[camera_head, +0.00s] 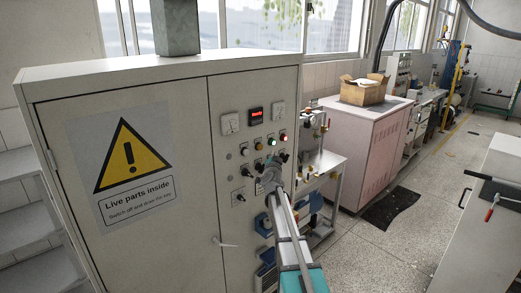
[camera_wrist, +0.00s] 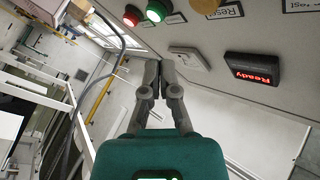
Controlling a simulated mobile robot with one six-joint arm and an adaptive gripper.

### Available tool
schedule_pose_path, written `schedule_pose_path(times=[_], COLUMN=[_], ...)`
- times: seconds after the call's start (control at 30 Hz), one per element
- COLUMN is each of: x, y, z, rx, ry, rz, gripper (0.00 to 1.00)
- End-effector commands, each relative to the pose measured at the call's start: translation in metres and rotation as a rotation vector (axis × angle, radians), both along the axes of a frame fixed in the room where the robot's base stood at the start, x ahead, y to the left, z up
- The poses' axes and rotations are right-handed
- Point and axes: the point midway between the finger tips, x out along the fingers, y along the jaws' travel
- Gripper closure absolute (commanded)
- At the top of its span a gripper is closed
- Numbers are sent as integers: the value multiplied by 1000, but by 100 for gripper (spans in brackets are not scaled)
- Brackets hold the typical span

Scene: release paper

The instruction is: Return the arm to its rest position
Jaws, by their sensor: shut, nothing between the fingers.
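My gripper (camera_head: 272,170) is at the front of a grey control cabinet (camera_head: 120,225), over the lower part of its switch panel. In the wrist view my gripper (camera_wrist: 157,78) has its two fingers together with nothing between them. A display (camera_wrist: 253,69) glows red and reads "Ready"; it also shows in the head view (camera_head: 257,115). A green lamp (camera_wrist: 158,11) and a red lamp (camera_wrist: 132,15) are lit beyond the fingertips. I cannot tell whether the fingertips touch the panel. My arm hides part of the lower panel.
The cabinet door carries a yellow "Live parts inside" sign (camera_head: 132,158). To the right stand a pink cabinet (camera_head: 362,150) with a cardboard box (camera_head: 363,92) on top and a white cabinet (camera_head: 478,240). The floor (camera_head: 385,250) between them is open, with a dark mat (camera_head: 391,207).

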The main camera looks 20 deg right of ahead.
Motion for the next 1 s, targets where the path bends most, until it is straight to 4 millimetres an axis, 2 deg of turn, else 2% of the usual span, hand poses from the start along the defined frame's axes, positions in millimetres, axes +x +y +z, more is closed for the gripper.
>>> schedule_pose_path(times=[0.4,0.57,0.67,0.77,1.0], x=[0,-1,-4,-9,-35], y=[0,8,23,46,122], z=[0,-3,-8,-17,-56], rx=[0,-4,-12,-25,-66], ry=[0,18,51,108,325], rz=[0,23,64,130,346], gripper=[100,100,100,100,100])
